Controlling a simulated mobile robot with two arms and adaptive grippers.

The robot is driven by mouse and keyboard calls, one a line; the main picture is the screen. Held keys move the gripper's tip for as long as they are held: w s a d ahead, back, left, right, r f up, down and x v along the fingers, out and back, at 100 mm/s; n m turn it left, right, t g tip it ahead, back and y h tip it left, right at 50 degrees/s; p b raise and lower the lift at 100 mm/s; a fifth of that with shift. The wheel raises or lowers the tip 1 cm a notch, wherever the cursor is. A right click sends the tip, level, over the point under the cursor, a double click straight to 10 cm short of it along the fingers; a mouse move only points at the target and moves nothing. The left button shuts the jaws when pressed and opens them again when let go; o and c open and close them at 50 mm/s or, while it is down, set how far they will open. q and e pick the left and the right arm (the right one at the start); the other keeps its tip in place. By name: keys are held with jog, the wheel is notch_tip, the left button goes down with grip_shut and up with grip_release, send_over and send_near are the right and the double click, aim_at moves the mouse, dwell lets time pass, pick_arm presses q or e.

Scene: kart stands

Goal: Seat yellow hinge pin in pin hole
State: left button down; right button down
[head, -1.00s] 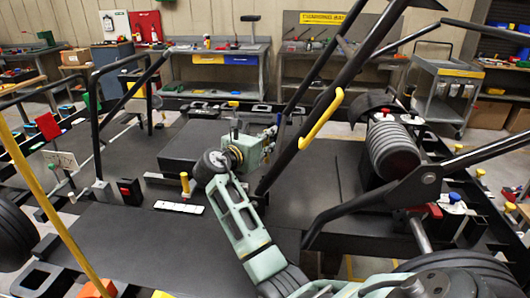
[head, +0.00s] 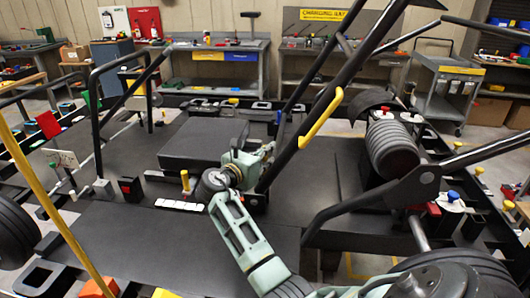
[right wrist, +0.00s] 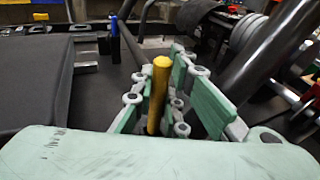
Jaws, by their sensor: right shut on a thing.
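A yellow pin (right wrist: 158,92) stands nearly upright between the pale green fingers of my right gripper (right wrist: 165,100) in the right wrist view. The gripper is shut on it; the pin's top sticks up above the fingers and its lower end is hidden. In the head view my right gripper (head: 260,160) is at the middle, low over the black deck (head: 130,240), beside a slanted black tube (head: 300,135). The pin in it cannot be made out there. I cannot pick out the pin hole in either view. My left gripper is not in view.
A yellow-topped post (head: 185,181) stands by a white strip (head: 180,205) left of the gripper. A raised black pad (head: 203,143) lies behind. A yellow handle (head: 320,118) is fixed on the slanted tube. A ribbed grey cylinder (head: 390,150) is to the right. The front deck is clear.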

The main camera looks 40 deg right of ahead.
jog(key=shift+f, duration=0.2)
jog(key=c, duration=2)
grip_release()
jog(key=shift+s+a+f, duration=0.1)
jog(key=shift+c, duration=0.2)
jog(key=r+b+v, duration=0.1)
jog(key=b+v, duration=0.1)
jog(key=v, duration=1)
jog(key=shift+r, duration=0.15)
